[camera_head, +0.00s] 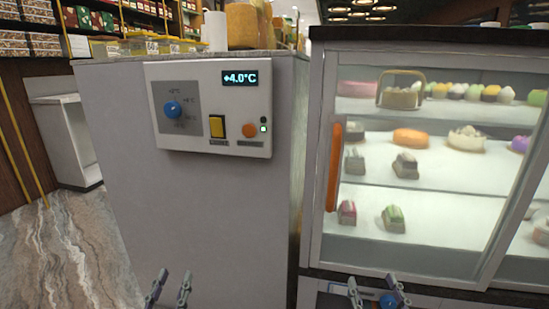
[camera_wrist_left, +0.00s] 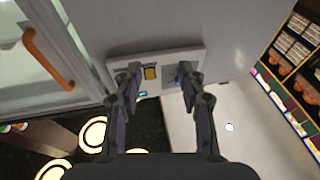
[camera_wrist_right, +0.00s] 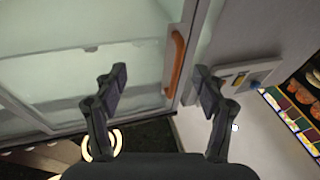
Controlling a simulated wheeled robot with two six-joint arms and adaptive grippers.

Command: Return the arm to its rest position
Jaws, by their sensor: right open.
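My left gripper (camera_head: 168,288) is low in the head view, in front of the grey counter side. It is open and empty, and its spread fingers show in the left wrist view (camera_wrist_left: 158,88). My right gripper (camera_head: 376,291) is at the bottom of the head view, below the glass display case. It is open and empty in the right wrist view (camera_wrist_right: 160,85). Neither gripper touches anything that I can see. The control panel (camera_head: 212,108) on the counter side has a blue dial (camera_head: 172,109), a yellow switch (camera_head: 218,127) and a display reading +4.0°C.
The display case (camera_head: 425,120) with sweets stands at the right, its orange door handle (camera_head: 335,166) upright on the frame. The counter (camera_head: 215,210) fills the middle. Marble floor (camera_head: 60,255) is clear at the left. Jars and boxes stand on top and behind.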

